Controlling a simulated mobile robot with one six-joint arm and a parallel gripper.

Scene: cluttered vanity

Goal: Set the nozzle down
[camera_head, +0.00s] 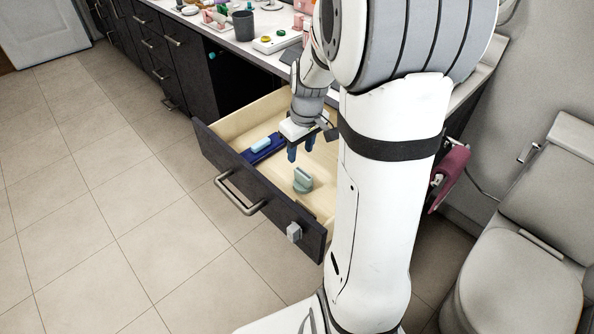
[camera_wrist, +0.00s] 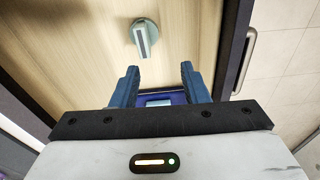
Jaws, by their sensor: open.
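A grey-teal piece with a round base and a pale raised bar, which I take to be the nozzle (camera_head: 303,180), rests on the wooden floor of the open drawer (camera_head: 224,171). It also shows in the wrist view (camera_wrist: 144,38), beyond my fingertips and apart from them. My gripper (camera_head: 300,154) is inside the drawer area, above its floor, with its blue fingers spread and nothing between them. In the wrist view, my gripper (camera_wrist: 158,68) has a clear gap between the two fingers.
A dark blue tray (camera_head: 274,149) with a light blue item (camera_head: 261,145) lies in the drawer, left of my gripper. The cluttered counter (camera_head: 226,38) is behind. A toilet (camera_head: 520,265) stands at the right. Tiled floor at the left is free.

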